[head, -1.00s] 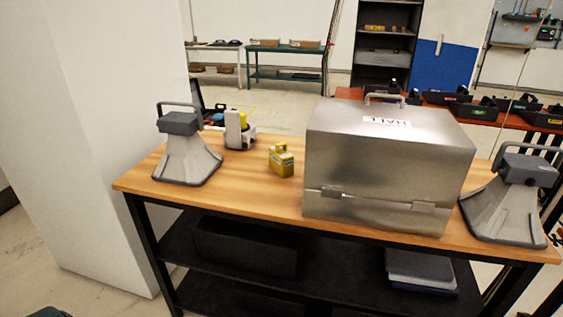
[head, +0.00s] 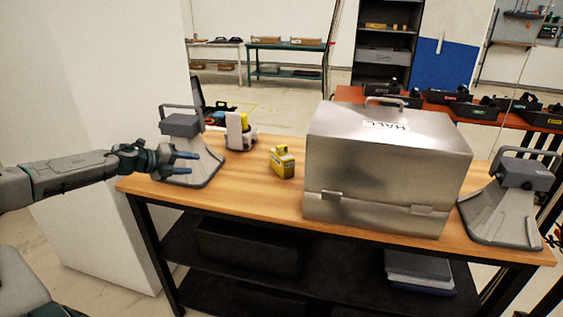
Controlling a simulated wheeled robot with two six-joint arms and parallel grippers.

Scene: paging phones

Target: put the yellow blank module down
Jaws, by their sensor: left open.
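The yellow blank module (head: 282,162), a small yellow block with grey parts and a handle-like top, stands on the wooden tabletop (head: 262,205). It is between a white-grey device with a yellow part (head: 238,134) and the metal box, apart from both. My left gripper (head: 195,164) is open and empty, to the left of the module and well apart from it. It shows in front of the left grey horn-shaped unit (head: 178,127) and hides part of it. My right gripper is not in view.
A large metal box (head: 375,175) labelled HALL stands right of the module. Another grey horn-shaped unit (head: 505,200) is at the table's right end. A white pillar (head: 110,75) rises at the left. The tabletop in front of the module is clear.

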